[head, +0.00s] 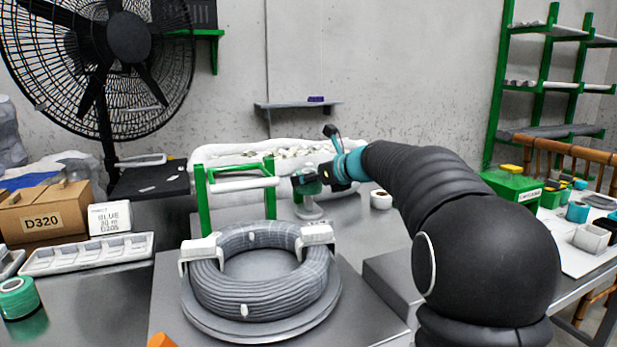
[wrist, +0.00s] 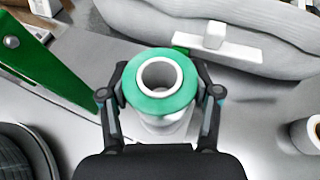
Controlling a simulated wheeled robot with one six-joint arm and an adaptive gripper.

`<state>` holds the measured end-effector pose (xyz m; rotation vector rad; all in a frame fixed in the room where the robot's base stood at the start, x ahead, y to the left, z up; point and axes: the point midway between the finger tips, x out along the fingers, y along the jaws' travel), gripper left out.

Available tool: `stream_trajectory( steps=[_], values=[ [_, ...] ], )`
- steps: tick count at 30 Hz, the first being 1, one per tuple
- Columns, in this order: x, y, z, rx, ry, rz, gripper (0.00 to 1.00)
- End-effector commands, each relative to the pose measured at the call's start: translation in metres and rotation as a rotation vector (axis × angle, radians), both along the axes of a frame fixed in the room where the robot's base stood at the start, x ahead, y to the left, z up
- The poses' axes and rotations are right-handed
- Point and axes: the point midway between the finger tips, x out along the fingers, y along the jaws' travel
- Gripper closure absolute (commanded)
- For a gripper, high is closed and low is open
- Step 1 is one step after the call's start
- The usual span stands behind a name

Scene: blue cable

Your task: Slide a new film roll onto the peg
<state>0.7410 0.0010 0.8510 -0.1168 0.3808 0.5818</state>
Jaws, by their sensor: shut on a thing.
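My gripper (wrist: 161,100) is shut on a green film roll (wrist: 137,98) with a pale core, one finger on each side of it. The roll stands roughly upright; in the head view the same green roll (head: 306,182) is partly covered by my gripper. A pale stand (head: 308,210) with a round base is directly below the roll, and its pale body (wrist: 165,128) shows under the roll in the wrist view. I cannot make out a peg inside the core, or whether the roll is around it.
A green frame with a white bar (head: 243,185) stands left of the roll, behind a grey cable coil (head: 262,272). A white roll (head: 381,199) lies to the right. Another green roll (head: 18,297) is at the far left. A white padded tray (head: 225,153) is behind.

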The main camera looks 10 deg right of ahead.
Motion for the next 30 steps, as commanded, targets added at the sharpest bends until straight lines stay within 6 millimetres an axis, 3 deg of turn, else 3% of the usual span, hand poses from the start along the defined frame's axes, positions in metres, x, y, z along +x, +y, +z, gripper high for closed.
stream_trajectory(
  steps=[30],
  values=[
    [0.0,0.0,-0.01,0.001,-0.001,0.0,0.8]
  ],
)
